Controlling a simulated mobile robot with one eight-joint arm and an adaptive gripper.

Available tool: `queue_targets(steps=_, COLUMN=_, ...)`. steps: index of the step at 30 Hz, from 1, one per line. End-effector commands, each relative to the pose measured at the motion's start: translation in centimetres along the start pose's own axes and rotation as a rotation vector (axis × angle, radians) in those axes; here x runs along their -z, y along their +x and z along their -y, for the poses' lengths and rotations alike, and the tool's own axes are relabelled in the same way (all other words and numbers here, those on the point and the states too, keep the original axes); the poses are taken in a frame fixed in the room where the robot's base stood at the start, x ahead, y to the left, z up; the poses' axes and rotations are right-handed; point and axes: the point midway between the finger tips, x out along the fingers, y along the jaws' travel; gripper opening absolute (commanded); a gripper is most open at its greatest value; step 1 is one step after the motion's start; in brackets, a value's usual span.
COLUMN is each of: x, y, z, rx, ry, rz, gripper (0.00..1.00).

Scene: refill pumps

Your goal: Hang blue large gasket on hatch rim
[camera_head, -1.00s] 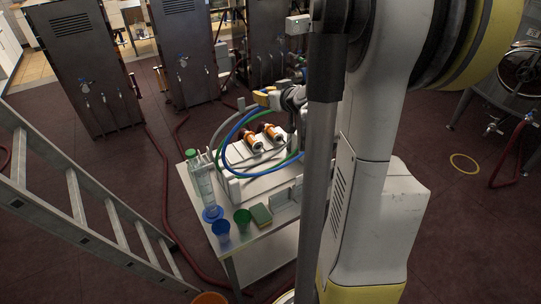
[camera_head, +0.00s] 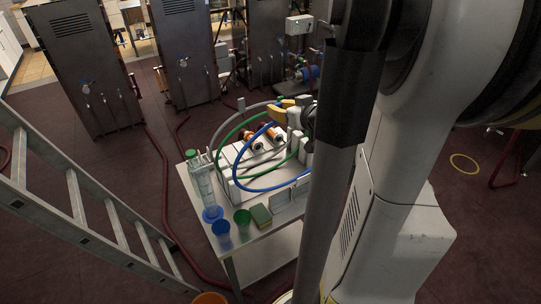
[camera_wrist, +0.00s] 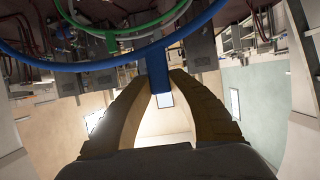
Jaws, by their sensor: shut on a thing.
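The large blue gasket (camera_head: 236,169) is a big thin ring hanging from my gripper (camera_head: 281,107) above the worktable. In the wrist view, the yellowish fingers of my gripper (camera_wrist: 162,82) are closed on a blue tab of the gasket (camera_wrist: 103,64), and the ring's arc sweeps across the top. A green ring (camera_head: 225,139) is near the blue one at the table, and a green arc (camera_wrist: 110,34) also crosses the wrist view. The hatch rim is not visible now; my arm covers the right side of the head view.
A white table (camera_head: 238,251) carries a blue cup (camera_head: 221,231), a green cup (camera_head: 242,219), a sponge (camera_head: 261,215) and orange-ended parts (camera_head: 256,143). A ladder (camera_head: 85,215) stands at left, with dark cabinets (camera_head: 85,60) behind. A yellow ring (camera_head: 464,163) lies on the floor at right.

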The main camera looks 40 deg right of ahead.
Motion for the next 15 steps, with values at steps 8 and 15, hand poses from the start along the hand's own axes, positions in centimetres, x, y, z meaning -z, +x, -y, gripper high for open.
queue_targets(steps=8, x=-0.9, y=-2.3, z=-0.1, rx=-0.001, ry=0.001, rz=0.001, gripper=0.0)
queue_targets(steps=15, x=-1.7, y=-4.3, z=-0.1, rx=-0.002, ry=0.001, rz=0.001, gripper=0.0)
